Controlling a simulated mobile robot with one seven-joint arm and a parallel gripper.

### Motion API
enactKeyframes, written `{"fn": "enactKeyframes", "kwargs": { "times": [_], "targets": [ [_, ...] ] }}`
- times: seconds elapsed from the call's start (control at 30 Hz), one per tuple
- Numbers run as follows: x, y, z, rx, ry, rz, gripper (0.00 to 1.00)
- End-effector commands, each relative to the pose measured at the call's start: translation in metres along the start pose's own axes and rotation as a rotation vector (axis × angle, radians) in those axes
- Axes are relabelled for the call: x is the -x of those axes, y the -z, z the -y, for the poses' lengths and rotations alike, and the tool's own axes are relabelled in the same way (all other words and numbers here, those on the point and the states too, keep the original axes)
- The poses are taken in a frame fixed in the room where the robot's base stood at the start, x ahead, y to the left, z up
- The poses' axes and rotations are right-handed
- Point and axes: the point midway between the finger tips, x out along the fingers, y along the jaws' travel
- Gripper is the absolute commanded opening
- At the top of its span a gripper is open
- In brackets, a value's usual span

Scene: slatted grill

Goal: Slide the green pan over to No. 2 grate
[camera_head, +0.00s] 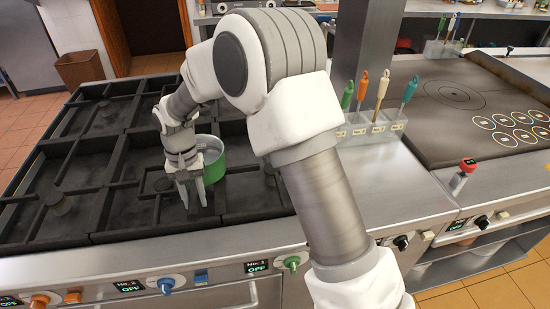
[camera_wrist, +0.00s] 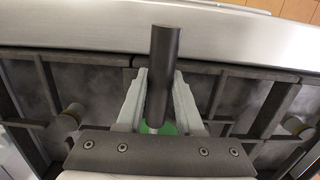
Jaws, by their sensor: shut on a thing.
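The green pan (camera_head: 214,166) stands on the dark slatted grates of the stove, partly hidden behind my gripper (camera_head: 193,195) in the head view. My gripper points down and is shut on the pan's dark cylindrical handle (camera_wrist: 163,70), which sits between both fingers in the wrist view. Only a small part of the green pan (camera_wrist: 167,128) shows there, beneath the gripper. The No. 2 label (camera_head: 128,286) is on the stove front, left of the pan. Which grate bears most of the pan I cannot tell.
Grates with burners (camera_head: 57,203) spread to the left and look empty. Coloured knobs (camera_head: 166,285) line the stove front. A rack of utensils (camera_head: 375,125) and a flat griddle (camera_head: 460,105) stand to the right.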

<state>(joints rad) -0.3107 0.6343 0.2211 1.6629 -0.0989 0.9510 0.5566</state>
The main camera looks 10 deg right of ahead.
Motion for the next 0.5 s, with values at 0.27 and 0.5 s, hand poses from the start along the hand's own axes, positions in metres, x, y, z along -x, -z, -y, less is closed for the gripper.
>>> {"fn": "enactKeyframes", "kwargs": {
  "times": [0.27,0.5],
  "targets": [
    [0.0008,0.0,0.0059,0.003,0.001,-0.002,0.0],
    [0.0009,0.0002,0.0081,0.003,0.002,-0.002,0.0]
  ]
}}
